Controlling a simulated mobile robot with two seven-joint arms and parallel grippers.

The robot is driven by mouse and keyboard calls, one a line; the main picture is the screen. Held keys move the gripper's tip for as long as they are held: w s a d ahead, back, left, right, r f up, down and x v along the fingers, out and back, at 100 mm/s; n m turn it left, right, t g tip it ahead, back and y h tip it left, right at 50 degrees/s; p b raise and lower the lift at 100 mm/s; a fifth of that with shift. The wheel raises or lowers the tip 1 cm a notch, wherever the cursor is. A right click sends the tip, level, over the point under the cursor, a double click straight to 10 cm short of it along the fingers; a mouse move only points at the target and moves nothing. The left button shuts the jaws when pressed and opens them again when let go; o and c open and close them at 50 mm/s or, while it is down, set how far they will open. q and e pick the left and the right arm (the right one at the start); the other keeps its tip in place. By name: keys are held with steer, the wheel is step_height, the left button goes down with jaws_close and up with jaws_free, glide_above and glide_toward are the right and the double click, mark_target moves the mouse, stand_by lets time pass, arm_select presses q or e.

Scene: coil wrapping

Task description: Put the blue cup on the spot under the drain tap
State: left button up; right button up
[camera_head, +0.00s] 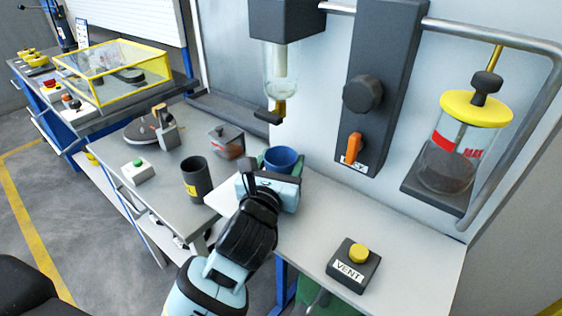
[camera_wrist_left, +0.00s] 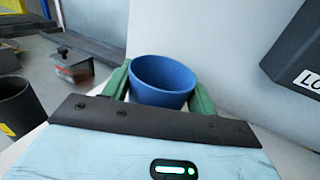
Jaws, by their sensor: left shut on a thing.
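The blue cup (camera_head: 283,158) is upright by the back wall, just beyond my left gripper (camera_head: 275,172) in the head view. In the left wrist view the blue cup (camera_wrist_left: 163,78) sits between the two green fingers of my left gripper (camera_wrist_left: 160,88), which is shut on it. The cup looks empty inside. The drain tap (camera_head: 270,116) hangs below a clear glass vessel (camera_head: 281,72), above and slightly left of the cup. The spot under the tap cannot be made out. Whether the cup's base touches the bench is hidden. My right gripper is not in view.
A vent button box (camera_head: 354,265) is at the front right. An orange lever (camera_head: 352,147) is on the wall panel. The white bench (camera_head: 330,215) is clear between.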

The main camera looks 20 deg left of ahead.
arm_select(q)
steer(key=shift+f, duration=0.1)
steer(key=o, duration=1)
steer(key=shift+o, duration=0.2)
steer(key=shift+r, duration=0.2)
steer(key=s, duration=0.7)
steer(key=s+b, duration=0.1)
steer(key=s, duration=0.2)
steer(key=shift+s+d+f, duration=0.15)
steer(key=shift+s+d, duration=0.1)
steer(key=shift+s, duration=0.8)
